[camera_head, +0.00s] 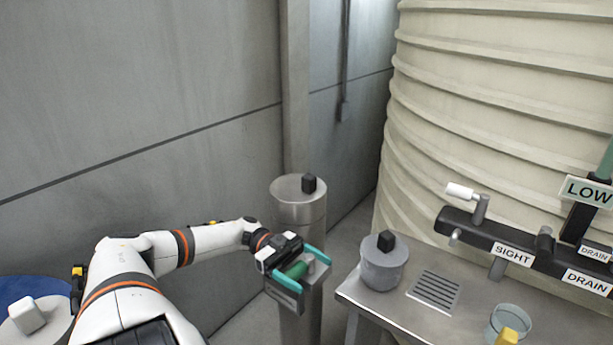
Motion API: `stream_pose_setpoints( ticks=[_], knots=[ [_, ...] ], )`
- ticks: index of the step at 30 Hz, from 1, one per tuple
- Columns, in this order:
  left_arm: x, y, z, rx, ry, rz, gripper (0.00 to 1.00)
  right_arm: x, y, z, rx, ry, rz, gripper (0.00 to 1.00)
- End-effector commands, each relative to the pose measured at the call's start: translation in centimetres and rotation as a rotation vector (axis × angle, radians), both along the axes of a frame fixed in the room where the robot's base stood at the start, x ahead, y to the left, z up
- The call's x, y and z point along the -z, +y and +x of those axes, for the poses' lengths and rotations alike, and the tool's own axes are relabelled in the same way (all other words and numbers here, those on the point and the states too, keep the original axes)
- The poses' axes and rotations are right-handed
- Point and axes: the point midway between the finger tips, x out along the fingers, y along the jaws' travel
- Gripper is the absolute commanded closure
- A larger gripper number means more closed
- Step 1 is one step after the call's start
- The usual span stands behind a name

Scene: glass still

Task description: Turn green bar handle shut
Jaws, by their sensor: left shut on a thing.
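My right gripper is not in view.
The steel table (385,312) at the right holds a grey lidded pot (384,268), a glass cup (510,318) and a black manifold (487,232) labelled SIGHT and DRAIN. A large ribbed tank (500,110) stands behind.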

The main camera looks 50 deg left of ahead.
Motion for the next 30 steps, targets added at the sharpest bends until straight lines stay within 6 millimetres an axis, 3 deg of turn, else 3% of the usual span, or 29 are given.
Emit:
stream_pose_setpoints(
  ticks=[6,7,10,19,30],
  knots=[
    [0.3,-0.1,-0.2,0.008,0.008,0.003,0.51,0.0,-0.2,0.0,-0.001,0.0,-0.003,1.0],
    [0.3,-0.1,-0.2,0.008,0.008,0.003,0.15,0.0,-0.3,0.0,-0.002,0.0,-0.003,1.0],
    [0.2,-0.1,-0.2,0.007,0.007,0.002,0.0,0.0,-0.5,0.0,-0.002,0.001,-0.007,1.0],
    [0.2,0.6,-0.2,0.003,0.002,0.001,0.0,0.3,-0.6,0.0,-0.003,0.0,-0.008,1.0],
    [0.5,6.1,-1.5,0.002,0.004,0.003,0.0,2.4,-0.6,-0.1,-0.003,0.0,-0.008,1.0]
  ],
)
